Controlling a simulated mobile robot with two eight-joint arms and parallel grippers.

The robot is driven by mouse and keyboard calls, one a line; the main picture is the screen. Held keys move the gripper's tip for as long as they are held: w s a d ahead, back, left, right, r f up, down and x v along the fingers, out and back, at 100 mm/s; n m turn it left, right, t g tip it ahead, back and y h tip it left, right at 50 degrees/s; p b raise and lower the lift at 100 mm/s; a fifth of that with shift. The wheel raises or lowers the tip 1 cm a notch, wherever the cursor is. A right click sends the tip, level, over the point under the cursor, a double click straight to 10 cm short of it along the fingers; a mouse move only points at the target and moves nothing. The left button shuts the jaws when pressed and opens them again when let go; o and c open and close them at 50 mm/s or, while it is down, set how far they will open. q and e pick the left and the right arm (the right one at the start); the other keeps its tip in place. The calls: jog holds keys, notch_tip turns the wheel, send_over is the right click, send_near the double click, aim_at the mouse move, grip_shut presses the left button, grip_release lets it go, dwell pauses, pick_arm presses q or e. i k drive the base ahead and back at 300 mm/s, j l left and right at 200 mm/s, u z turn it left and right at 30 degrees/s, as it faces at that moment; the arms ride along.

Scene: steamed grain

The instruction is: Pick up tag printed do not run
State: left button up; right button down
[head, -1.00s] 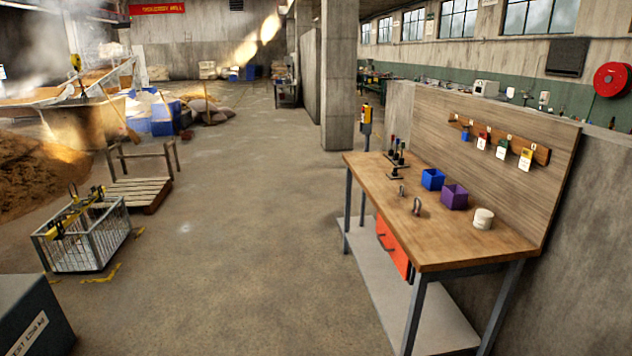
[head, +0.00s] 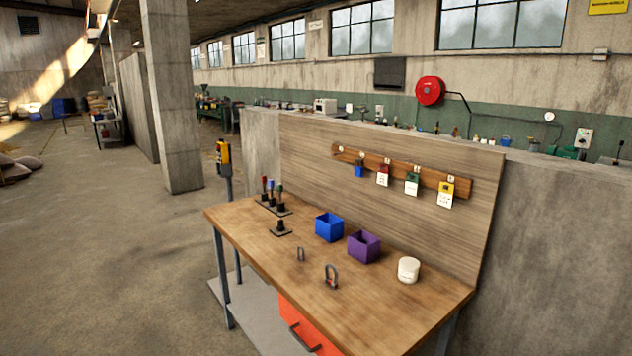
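Several tags hang in a row from a wooden rail (head: 402,172) on the board behind the workbench. From left to right there is a small blue one (head: 359,169), a red-topped one (head: 383,176), a green-topped one (head: 412,184) and a yellow-topped one (head: 446,194). The red, green and yellow ones have white lower parts with print too small to read, so I cannot tell which says do not run. Neither of my grippers shows in the head view.
The wooden workbench (head: 240,222) carries a blue bin (head: 329,228), a purple bin (head: 364,247), a white round container (head: 409,269), a shackle (head: 331,277) and black stands (head: 281,228). An orange drawer (head: 305,325) sits below. Floor (head: 120,270) to the left is clear; a concrete pillar (head: 172,95) stands behind.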

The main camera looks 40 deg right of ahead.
aim_at(382, 175)
jog(key=i+z, duration=0.4)
jog(key=i+j+z, duration=0.2)
jog(key=z, duration=0.15)
jog(key=i+j+z, duration=0.5)
jog(key=z, duration=0.35)
jog(key=i+j+z, duration=0.25)
jog(key=z, duration=0.2)
jog(key=i+j+z, duration=0.15)
jog(key=z, duration=0.35)
